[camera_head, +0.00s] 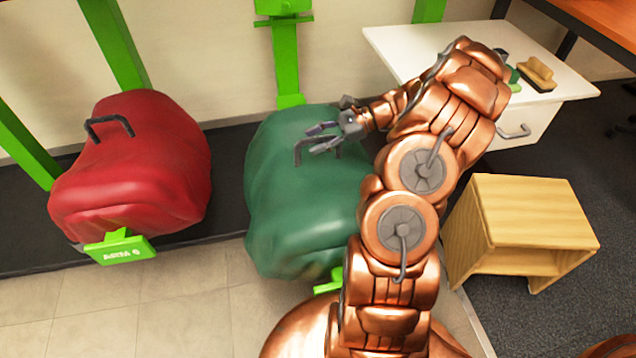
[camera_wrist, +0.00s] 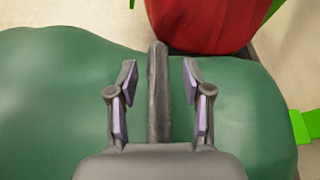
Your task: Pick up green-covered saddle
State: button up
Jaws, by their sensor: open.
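The green-covered saddle (camera_head: 292,220) sits on a green stand in the middle of the head view, with a dark handle (camera_head: 299,153) standing up from its top. My gripper (camera_head: 318,137) is open at the handle. In the wrist view, the handle (camera_wrist: 158,95) runs lengthwise between the two fingers of my gripper (camera_wrist: 158,80), with a gap on each side. The green cover (camera_wrist: 50,100) spreads out beneath. My arm hides the right part of the saddle in the head view.
A red-covered saddle (camera_head: 140,175) with its own handle stands to the left; it also shows in the wrist view (camera_wrist: 205,20). A white cabinet (camera_head: 400,45) holding a brush (camera_head: 538,73) is at the back right. A wooden box stool (camera_head: 520,225) stands right of my arm.

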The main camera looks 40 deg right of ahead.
jog(key=shift+c, duration=0.4)
grip_shut()
jog(key=shift+r, duration=0.1)
